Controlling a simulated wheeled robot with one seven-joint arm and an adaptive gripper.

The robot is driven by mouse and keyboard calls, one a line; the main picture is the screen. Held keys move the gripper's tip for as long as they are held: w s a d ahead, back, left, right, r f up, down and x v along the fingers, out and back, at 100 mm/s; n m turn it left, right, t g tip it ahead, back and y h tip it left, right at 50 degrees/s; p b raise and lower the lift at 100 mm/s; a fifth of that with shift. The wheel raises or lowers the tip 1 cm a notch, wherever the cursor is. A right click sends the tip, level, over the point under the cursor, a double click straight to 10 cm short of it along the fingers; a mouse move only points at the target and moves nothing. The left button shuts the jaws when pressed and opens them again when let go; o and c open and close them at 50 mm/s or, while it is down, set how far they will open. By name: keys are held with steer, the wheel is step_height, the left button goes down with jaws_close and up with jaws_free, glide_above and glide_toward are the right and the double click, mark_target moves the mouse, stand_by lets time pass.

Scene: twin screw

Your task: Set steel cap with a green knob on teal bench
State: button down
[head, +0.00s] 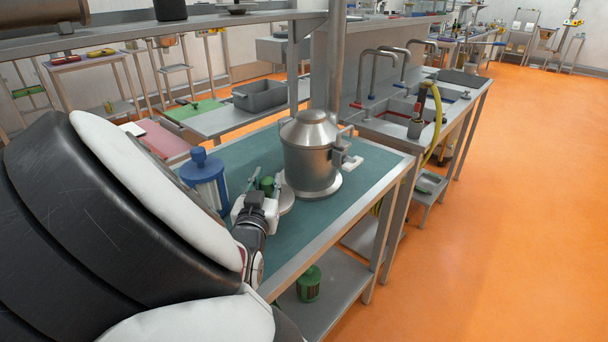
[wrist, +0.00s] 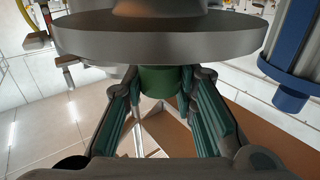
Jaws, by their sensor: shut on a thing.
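My gripper (head: 262,192) is shut on the green knob (wrist: 159,82) of the steel cap (wrist: 160,40). In the wrist view the fingers stand on both sides of the knob, and the cap's wide grey disc fills the top of the picture. In the head view the cap (head: 287,202) shows only in part behind my gripper, over the teal bench (head: 325,213), close to the steel pot's base. I cannot tell whether the cap touches the bench top.
A lidded steel pot (head: 311,158) stands on the bench just behind the cap. A blue-topped canister (head: 204,178) stands to the left. A green canister (head: 308,284) sits on the lower shelf. Bare bench top lies to the front right.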

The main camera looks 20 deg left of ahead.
mark_target(268, 195)
step_height(268, 195, down, 3)
steer(key=shift+f+b, duration=0.2)
steer(key=shift+b, duration=0.8)
steer(key=shift+r, duration=0.1)
steer(key=shift+f, duration=0.2)
steer(key=shift+f, duration=0.35)
steer(key=shift+s+f, duration=0.1)
steer(key=c, duration=1.3)
jaws_free()
steer(key=shift+f, duration=0.15)
